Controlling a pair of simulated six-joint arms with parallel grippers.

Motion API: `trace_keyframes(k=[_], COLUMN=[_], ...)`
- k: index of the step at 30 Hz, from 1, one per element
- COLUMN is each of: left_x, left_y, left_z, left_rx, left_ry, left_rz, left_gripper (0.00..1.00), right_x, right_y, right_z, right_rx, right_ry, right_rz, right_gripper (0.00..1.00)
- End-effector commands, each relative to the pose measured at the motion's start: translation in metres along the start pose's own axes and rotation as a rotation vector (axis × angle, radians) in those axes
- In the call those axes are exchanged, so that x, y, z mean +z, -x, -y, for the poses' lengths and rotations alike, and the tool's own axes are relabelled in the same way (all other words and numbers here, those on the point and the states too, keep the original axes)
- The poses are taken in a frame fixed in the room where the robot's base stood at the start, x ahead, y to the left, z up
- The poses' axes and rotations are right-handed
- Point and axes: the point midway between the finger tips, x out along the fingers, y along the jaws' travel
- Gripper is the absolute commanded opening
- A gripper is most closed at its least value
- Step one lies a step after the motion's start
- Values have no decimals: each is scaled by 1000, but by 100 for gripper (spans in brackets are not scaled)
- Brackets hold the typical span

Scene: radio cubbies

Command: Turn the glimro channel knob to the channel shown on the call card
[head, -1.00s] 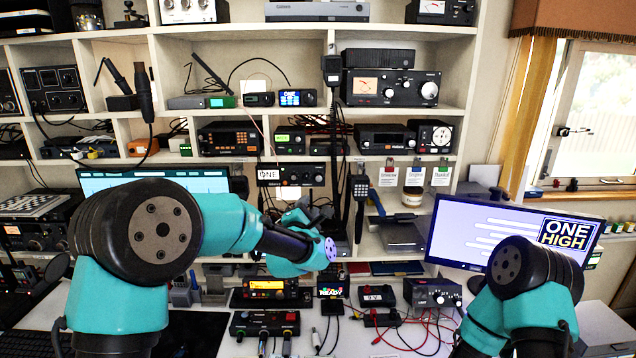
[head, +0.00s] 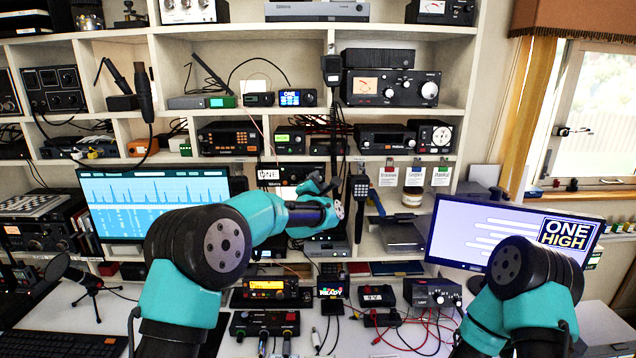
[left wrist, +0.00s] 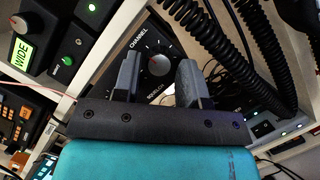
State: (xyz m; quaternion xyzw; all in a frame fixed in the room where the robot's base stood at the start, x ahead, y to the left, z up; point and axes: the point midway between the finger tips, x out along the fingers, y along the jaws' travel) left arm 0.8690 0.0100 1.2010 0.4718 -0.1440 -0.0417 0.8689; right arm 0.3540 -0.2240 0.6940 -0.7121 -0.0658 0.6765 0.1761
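The call card (head: 567,234) reads "ONE HIGH" in the upper right corner of the right-hand monitor. A dark radio (head: 268,174) with a white display sits in the low cubby at centre; my left gripper covers its right part. The left wrist view shows a black front panel with a round channel knob (left wrist: 159,62) and the lettering "CHANNEL" and "SQUELCH". My left gripper (head: 322,185) is at this cubby. Its fingers (left wrist: 158,68) are apart, with the knob beyond and between them; contact cannot be told. My right gripper is outside the view.
A radio with a green "WIDE" display (left wrist: 26,48) is on the shelf above. Coiled black cords (left wrist: 215,40) hang beside the panel, and a handset (head: 360,190) hangs right of my gripper. The desk below holds several devices and red cables (head: 415,325).

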Motion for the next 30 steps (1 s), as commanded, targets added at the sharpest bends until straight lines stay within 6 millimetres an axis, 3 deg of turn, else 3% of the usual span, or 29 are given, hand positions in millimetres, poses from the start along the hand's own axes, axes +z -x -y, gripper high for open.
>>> trace_keyframes(k=[13,23,30], left_x=[0,0,0], left_y=[-6,-6,-6], left_z=[0,0,0], left_rx=[-1,-1,-4], left_ry=[0,0,-11], left_rz=[0,0,1], left_gripper=[38,6,5], right_x=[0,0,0], right_y=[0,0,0], right_z=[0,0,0], right_rx=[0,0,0], right_ry=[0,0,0], right_rz=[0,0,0], right_gripper=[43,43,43])
